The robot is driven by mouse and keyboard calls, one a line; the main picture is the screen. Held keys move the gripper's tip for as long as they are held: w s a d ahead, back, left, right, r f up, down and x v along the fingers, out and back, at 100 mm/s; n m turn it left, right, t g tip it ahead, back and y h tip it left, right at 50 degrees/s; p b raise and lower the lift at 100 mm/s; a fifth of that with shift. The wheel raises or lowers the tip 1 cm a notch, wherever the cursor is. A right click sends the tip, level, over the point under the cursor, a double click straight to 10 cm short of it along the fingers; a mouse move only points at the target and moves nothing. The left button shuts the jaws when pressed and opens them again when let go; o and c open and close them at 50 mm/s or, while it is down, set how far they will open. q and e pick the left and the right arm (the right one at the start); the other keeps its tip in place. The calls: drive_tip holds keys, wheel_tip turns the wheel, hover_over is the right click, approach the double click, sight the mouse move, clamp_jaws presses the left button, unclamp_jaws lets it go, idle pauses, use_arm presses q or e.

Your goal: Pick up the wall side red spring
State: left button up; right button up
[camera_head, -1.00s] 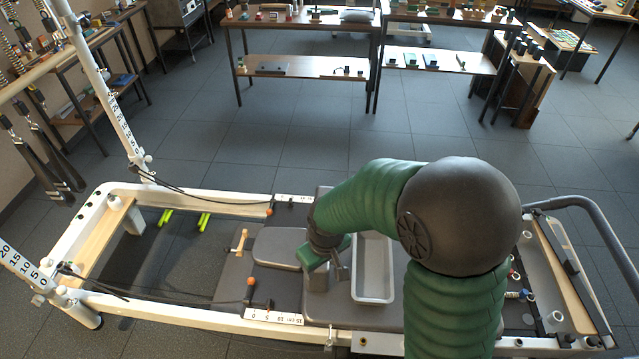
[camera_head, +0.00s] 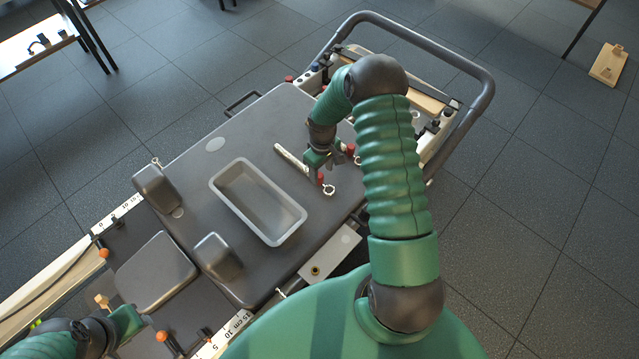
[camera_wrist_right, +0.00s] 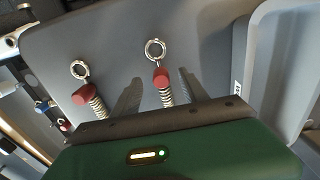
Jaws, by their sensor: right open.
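Two red-capped springs with metal end rings lie side by side on the grey carriage. The spring nearer the tray (camera_head: 320,178) is at the right gripper and shows at centre in the right wrist view (camera_wrist_right: 162,80). The other spring (camera_head: 350,149) is farther from the tray and lies left in the right wrist view (camera_wrist_right: 86,95). My right gripper (camera_head: 332,168) is open and low over the carriage; in the right wrist view its dark fingers appear either side of the centre spring. Contact cannot be told. My left gripper (camera_head: 125,318) is at the lower left, its fingers unclear.
A grey tray (camera_head: 219,184) sits on the carriage (camera_head: 262,128) left of the right gripper. A pale bar (camera_head: 290,158) lies between tray and gripper. Shoulder blocks (camera_head: 157,188) stand at the carriage's left. A curved dark rail (camera_head: 440,45) bounds the far right end.

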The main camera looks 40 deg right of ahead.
sight(320, 175)
drive_tip(key=f, duration=0.1)
drive_tip(key=f+b, duration=0.1)
drive_tip(key=f, duration=0.1)
drive_tip(key=w+f+b, duration=0.1)
drive_tip(key=f, duration=0.1)
drive_tip(key=shift+d, duration=0.25)
drive_tip(key=shift+a+f, duration=0.25)
drive_tip(key=shift+a+r, duration=0.3)
drive_tip(key=shift+d+f, duration=0.25)
drive_tip(key=shift+d, duration=0.2)
drive_tip(key=c, duration=0.9)
clamp_jaws()
use_arm(q)
drive_tip(key=shift+s+x, duration=0.25)
drive_tip(key=shift+x, duration=0.8)
use_arm(e)
drive_tip(key=shift+a+r, duration=0.15)
drive_tip(key=shift+a, duration=0.1)
